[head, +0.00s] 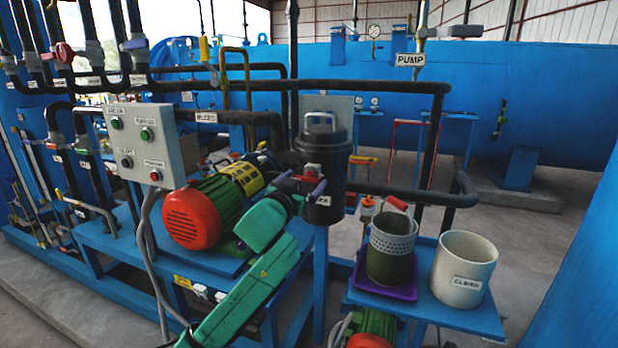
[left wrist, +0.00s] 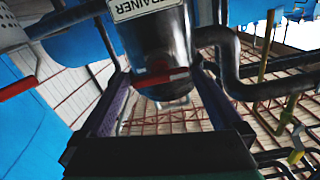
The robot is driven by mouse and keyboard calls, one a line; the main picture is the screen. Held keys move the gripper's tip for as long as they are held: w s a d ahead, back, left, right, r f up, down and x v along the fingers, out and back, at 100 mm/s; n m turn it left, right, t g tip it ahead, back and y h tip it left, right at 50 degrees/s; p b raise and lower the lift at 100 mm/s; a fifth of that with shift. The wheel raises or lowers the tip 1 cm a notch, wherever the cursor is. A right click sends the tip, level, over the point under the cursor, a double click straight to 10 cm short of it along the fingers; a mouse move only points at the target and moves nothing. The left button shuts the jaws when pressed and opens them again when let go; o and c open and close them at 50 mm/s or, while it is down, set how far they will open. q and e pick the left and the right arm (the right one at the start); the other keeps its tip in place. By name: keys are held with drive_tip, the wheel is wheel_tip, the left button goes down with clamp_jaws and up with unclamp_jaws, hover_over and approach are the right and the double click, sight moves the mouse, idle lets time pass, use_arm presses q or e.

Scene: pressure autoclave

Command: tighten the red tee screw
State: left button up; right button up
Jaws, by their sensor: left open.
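The red tee screw (left wrist: 160,77) shows in the left wrist view as a short red crossbar in front of the dark strainer housing (left wrist: 158,38). The housing carries a white STRAINER label. My left gripper (head: 302,182) is open, with its two purple fingers on either side of the red bar, apparently without gripping it. In the head view the gripper is at the near side of the black strainer housing (head: 334,150), which has a grey handle on top. The screw is mostly hidden there by the gripper. My right gripper is in neither view.
A red and green motor (head: 193,219) and a grey button box (head: 143,145) stand left of the strainer. A mesh basket (head: 391,246) with a red handle sits on a purple tray (head: 385,287), beside a white bucket (head: 463,268). Black pipes (head: 410,193) pass behind.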

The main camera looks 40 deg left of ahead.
sight(306, 178)
use_arm(q)
drive_tip(key=x, duration=0.3)
drive_tip(key=shift+a, duration=0.1)
drive_tip(key=shift+w, duration=0.3)
drive_tip(key=c, duration=1)
